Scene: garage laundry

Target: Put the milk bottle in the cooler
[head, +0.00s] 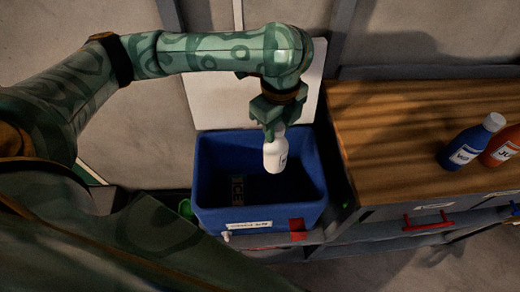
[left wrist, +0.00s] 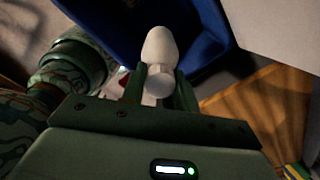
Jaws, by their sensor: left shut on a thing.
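The white milk bottle (head: 275,155) hangs from my left gripper (head: 273,128), which is shut on its upper part. The bottle is over the opening of the blue cooler (head: 215,216), whose white lid (head: 200,107) stands open at the back. The cooler's inside looks dark, with a small lettered item on its floor. In the left wrist view the bottle (left wrist: 159,50) sits between the fingers of the gripper (left wrist: 160,88), with the blue cooler wall (left wrist: 105,30) beyond it. My right gripper is not in view.
A wooden-topped workbench (head: 400,125) stands right of the cooler. On it are a blue bottle (head: 466,146) and a red-orange bottle (head: 503,148). The bench front has a drawer with a red handle (head: 428,222). A green object (head: 185,208) is left of the cooler.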

